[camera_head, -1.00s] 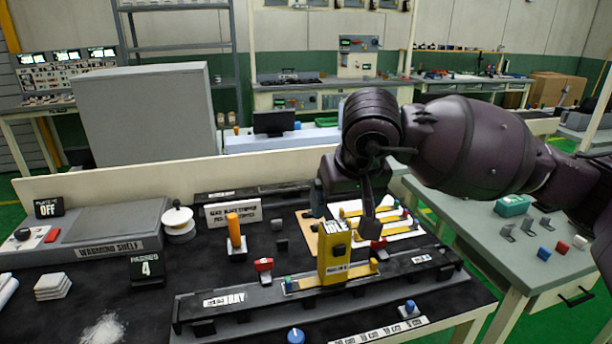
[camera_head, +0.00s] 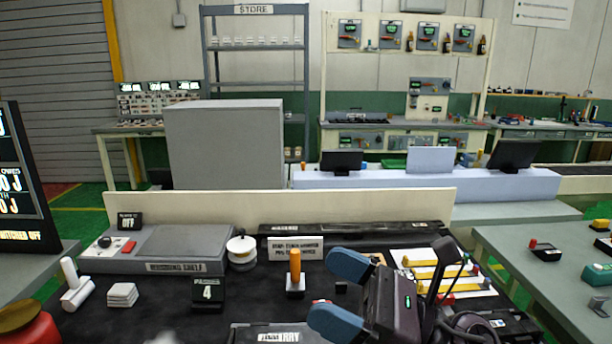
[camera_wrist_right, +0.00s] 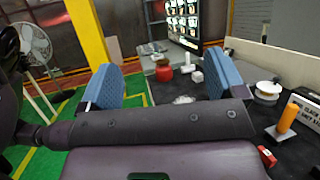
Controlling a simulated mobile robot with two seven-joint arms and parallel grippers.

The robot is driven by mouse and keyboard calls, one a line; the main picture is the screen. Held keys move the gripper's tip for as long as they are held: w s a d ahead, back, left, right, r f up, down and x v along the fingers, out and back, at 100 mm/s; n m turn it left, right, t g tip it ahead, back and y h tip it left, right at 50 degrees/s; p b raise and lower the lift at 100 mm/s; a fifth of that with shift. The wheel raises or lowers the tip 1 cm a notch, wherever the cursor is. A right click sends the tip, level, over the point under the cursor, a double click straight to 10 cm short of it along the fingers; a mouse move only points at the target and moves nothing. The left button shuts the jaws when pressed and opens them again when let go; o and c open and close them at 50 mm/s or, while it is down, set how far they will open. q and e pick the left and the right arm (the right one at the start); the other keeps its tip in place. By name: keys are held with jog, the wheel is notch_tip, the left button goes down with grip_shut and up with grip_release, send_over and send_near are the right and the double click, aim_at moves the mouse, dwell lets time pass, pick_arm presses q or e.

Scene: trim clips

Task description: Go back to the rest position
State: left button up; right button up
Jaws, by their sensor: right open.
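My right gripper (camera_head: 345,295) is low in the head view, over the front of the black bench mat. Its two blue fingers are spread apart with nothing between them. In the right wrist view the same open gripper (camera_wrist_right: 163,85) points across the bench, with free space between the fingers. An upright orange-handled tool (camera_head: 295,266) stands a little beyond and to the left of the fingers in the head view. Yellow trim strips (camera_head: 432,274) on a white board lie to the right, partly hidden behind my right gripper. My left gripper is not in view.
The warming shelf (camera_head: 184,246), a white spool (camera_head: 241,250) and a counter sign reading 4 (camera_head: 208,292) stand at the bench's left and middle. A low cream back panel (camera_head: 280,212) closes the bench's far edge. A grey-topped side table (camera_head: 540,275) stands to the right.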

jog(key=w+d+f+m+t+h, duration=0.2)
jog(key=d+m+t+h, duration=0.5)
jog(key=m, duration=0.6)
jog(key=w+d+f+m+t+h, duration=0.2)
jog(key=d+f+m+t+h, duration=0.15)
jog(key=m+t+h, duration=0.6)
jog(key=s+d+f+m+g+h, duration=0.1)
jog(key=d+f+m+g+h, duration=0.4)
jog(key=d+f+m, duration=0.7)
jog(key=s+d+f+m+g+h, duration=0.1)
jog(key=s+f+m+g+h, duration=0.2)
jog(key=s+f+m+g, duration=0.6)
jog(key=s+f+m+g+y, duration=0.1)
jog(key=s+f+m+g, duration=0.25)
jog(key=s, duration=0.35)
jog(key=s+f+m+g+y, duration=0.1)
jog(key=s+f+m+g, duration=0.1)
jog(key=s+f+m, duration=0.35)
jog(key=w+f+n+t, duration=0.2)
jog(key=w+f+t, duration=0.4)
jog(key=f+t, duration=0.2)
jog(key=shift+d+t, duration=0.15)
jog(key=shift+t, duration=0.25)
